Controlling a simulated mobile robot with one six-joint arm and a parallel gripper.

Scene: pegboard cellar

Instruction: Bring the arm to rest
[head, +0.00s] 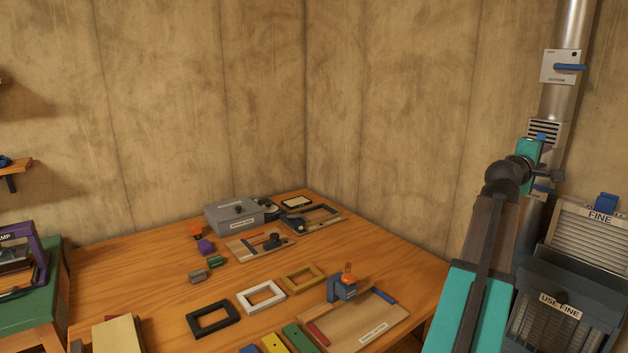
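My arm (480,300), teal and dark grey, rises at the right of the head view, just beyond the right edge of the workbench. It reaches up to a dark rounded joint and a short teal wrist part (528,152) in front of the metal duct. The fingers of my gripper cannot be made out from here. Whether it is open or holds anything does not show.
A wooden workbench (400,255) carries a grey box (234,215), several frames, coloured blocks and a board with a blue-grey clamp (342,288). A duct (568,30) with a blue-handled gate and a bin labelled USE FINE (560,305) stand close by my arm.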

